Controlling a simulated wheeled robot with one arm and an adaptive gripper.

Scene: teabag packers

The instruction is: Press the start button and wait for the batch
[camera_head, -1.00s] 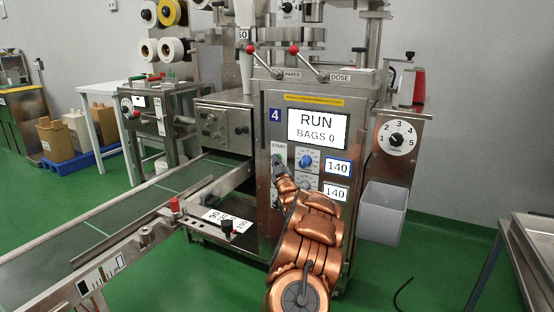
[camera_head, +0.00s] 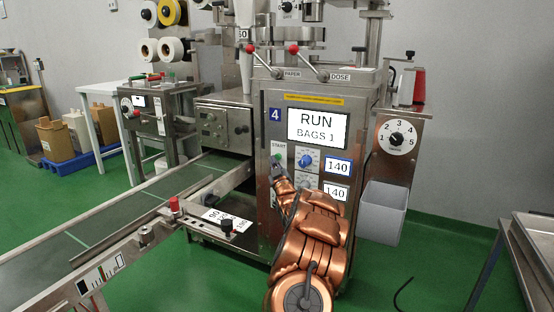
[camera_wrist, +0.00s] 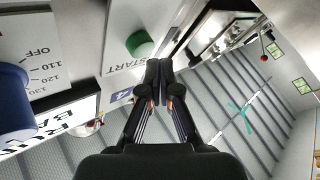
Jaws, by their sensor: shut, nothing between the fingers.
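The packing machine (camera_head: 262,105) stands in the middle of the head view. Its screen (camera_head: 318,130) reads "RUN" and "BAGS 1". The green start button (camera_head: 277,157) sits under a "START" label on the front panel; it also shows in the wrist view (camera_wrist: 140,43). My gripper (camera_head: 276,167) is shut and empty, just below the button in the head view. In the wrist view its closed fingertips (camera_wrist: 158,68) are beside the button, with a small gap showing between them.
A blue knob (camera_head: 305,161) and two "140" displays (camera_head: 338,167) are right of the button. A conveyor (camera_head: 110,215) runs out to the lower left. Green floor is open around the machine.

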